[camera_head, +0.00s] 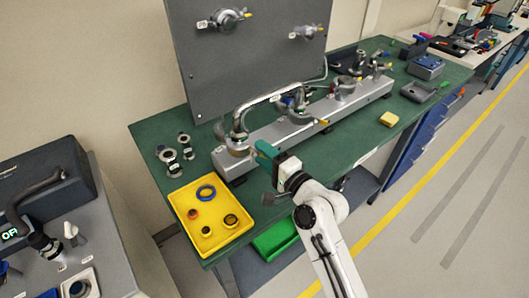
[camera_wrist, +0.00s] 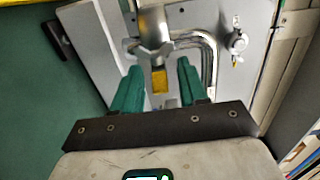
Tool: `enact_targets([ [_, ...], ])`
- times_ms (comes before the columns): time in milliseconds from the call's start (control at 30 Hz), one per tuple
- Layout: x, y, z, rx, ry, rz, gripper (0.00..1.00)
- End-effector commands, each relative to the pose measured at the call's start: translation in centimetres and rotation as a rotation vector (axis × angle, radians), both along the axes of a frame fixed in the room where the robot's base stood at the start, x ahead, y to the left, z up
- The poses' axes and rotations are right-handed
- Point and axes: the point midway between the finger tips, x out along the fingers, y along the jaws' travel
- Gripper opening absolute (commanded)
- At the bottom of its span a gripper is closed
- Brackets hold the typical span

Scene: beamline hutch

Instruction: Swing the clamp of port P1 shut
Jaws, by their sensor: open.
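A long grey manifold (camera_head: 320,120) lies on the green bench with several metal ports along its top. A bent metal pipe (camera_head: 262,100) rises from the port (camera_head: 238,146) at its near left end. My gripper (camera_head: 266,150), with green fingers, is beside that end. In the wrist view my open gripper (camera_wrist: 160,92) has a yellow piece (camera_wrist: 160,80) between or just beyond its fingers, below a blurred metal fitting (camera_wrist: 153,28). I cannot tell whether the fingers touch it. No P1 label is readable, and the clamp's position at that port is mostly hidden in the head view.
A yellow tray (camera_head: 184,222) with several rings is at the bench's front left. Loose metal fittings (camera_head: 168,158) stand behind it. A grey upright panel (camera_head: 245,55) carrying clamps rises behind the manifold. A yellow block (camera_head: 389,119) lies on clear bench to the right.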

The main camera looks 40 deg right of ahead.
Motion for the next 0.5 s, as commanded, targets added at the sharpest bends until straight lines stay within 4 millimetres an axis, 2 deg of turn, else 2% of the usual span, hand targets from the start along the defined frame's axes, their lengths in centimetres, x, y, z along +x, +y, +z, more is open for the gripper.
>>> enact_targets([
  [233, 0.06, 0.01, -0.04, 0.000, 0.000, 0.000, 0.43],
  [500, 0.04, 0.00, -0.03, 0.000, 0.001, 0.000, 0.18],
])
